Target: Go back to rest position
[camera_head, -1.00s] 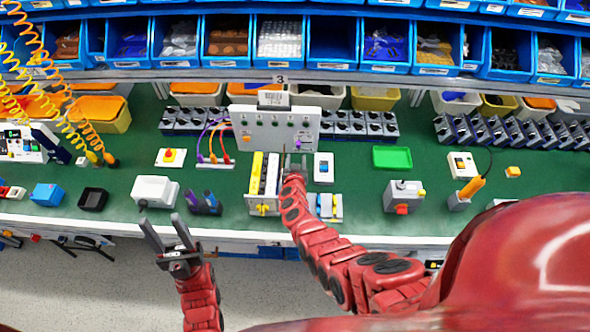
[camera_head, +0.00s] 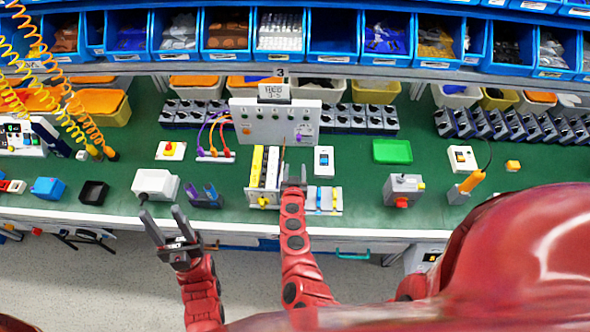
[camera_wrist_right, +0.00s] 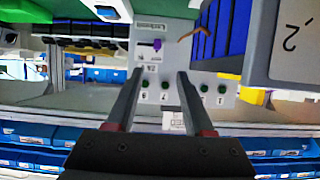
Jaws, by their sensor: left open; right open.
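My right gripper (camera_head: 294,172) is open and empty, in front of the grey panel (camera_head: 265,122) with its row of knobs. It is just right of the yellow and white block unit (camera_head: 264,172). In the right wrist view the open fingers of my right gripper (camera_wrist_right: 160,72) point at the panel (camera_wrist_right: 148,65), apart from it, with nothing between them. A purple rotary switch (camera_wrist_right: 156,45) shows there on the panel. My left gripper (camera_head: 162,212) is open and empty at the front edge of the bench, below the white box (camera_head: 155,184).
The green bench (camera_head: 350,200) carries several devices: a white switch box (camera_head: 323,160), a grey box with a red button (camera_head: 402,190) and a green tray (camera_head: 393,151). Blue bins (camera_head: 333,45) line the shelf behind. The floor (camera_head: 100,285) in front is clear.

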